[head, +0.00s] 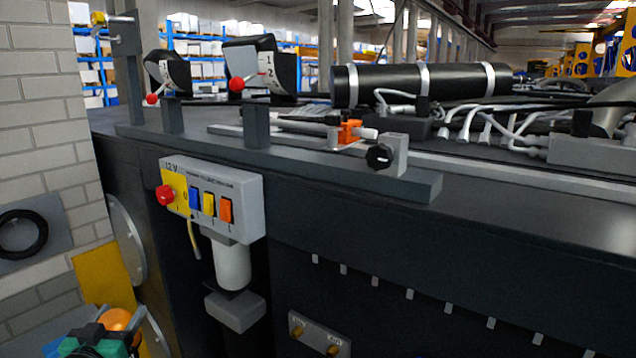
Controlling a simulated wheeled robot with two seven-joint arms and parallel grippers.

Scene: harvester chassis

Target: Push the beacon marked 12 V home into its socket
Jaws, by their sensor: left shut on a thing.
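An orange dome, which looks like the beacon (116,319), shows low at the bottom left of the head view. My left gripper (97,338), with green and teal parts, is shut on it at the picture's bottom edge. The dome shows just above and beyond the fingers, and its lower part is hidden behind them. No 12 V mark can be read on it. I cannot make out its socket, nor whether the beacon is seated in anything. My right gripper is not in view.
A grey control box (245,205) with a red knob and coloured switches is on the dark chassis side (450,250). A yellow plate (103,281) and a round grey disc (125,240) stand near the gripper. A brick wall (45,130) is at left.

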